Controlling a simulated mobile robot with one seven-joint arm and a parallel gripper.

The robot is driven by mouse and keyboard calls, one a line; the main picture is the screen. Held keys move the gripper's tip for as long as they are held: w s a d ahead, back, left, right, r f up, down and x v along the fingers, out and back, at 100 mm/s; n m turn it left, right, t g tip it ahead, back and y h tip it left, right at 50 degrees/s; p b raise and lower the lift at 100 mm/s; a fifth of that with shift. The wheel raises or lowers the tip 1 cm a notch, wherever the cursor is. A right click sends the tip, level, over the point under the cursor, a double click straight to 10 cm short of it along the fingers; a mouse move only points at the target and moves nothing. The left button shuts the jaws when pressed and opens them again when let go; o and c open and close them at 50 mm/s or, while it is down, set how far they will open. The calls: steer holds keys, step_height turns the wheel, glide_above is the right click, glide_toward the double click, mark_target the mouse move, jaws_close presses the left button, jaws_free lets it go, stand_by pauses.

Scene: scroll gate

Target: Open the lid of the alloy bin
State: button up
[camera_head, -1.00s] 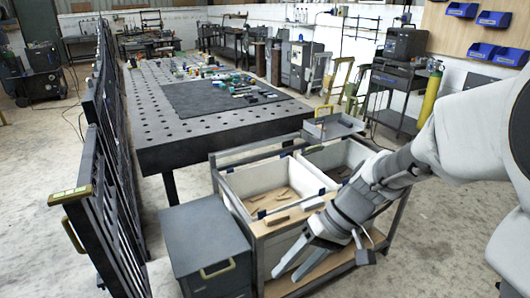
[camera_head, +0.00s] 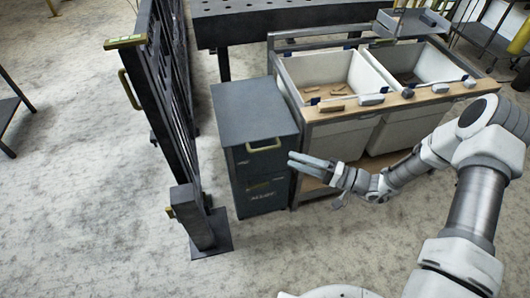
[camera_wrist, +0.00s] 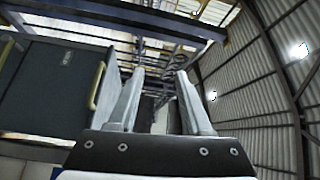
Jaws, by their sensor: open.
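The alloy bin is a dark grey box (camera_head: 258,180) with a flat lid (camera_head: 252,112), a brass handle (camera_head: 264,147) on its upper front, and pale lettering on its lower front. The lid looks shut. My gripper (camera_head: 292,160) is just right of the bin's front in the head view, apart from the handle as far as I can tell. In the wrist view, my gripper (camera_wrist: 160,80) has its two fingers apart with nothing between them. There the bin (camera_wrist: 45,85) fills the left side, with its handle (camera_wrist: 97,86) just left of the left finger.
A wooden-topped cart with white tubs (camera_head: 325,72) stands right of the bin, holding small blocks. A dark barred gate (camera_head: 170,90) with a post (camera_head: 195,220) stands close on the left. A perforated table (camera_head: 280,20) is behind. The floor in front is clear.

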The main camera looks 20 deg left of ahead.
step_height(320, 180, down, 16)
steer(key=w+m+t+h+b, duration=0.2)
steer(key=m+t+b, duration=0.1)
steer(key=m+t, duration=0.55)
steer(key=n+t+b, duration=0.2)
steer(key=b, duration=0.1)
glide_toward(265, 148)
steer(key=shift+g, duration=0.25)
steer(key=x, duration=1)
steer(key=shift+w+f, duration=0.1)
steer(key=shift+f, duration=0.2)
jaws_close()
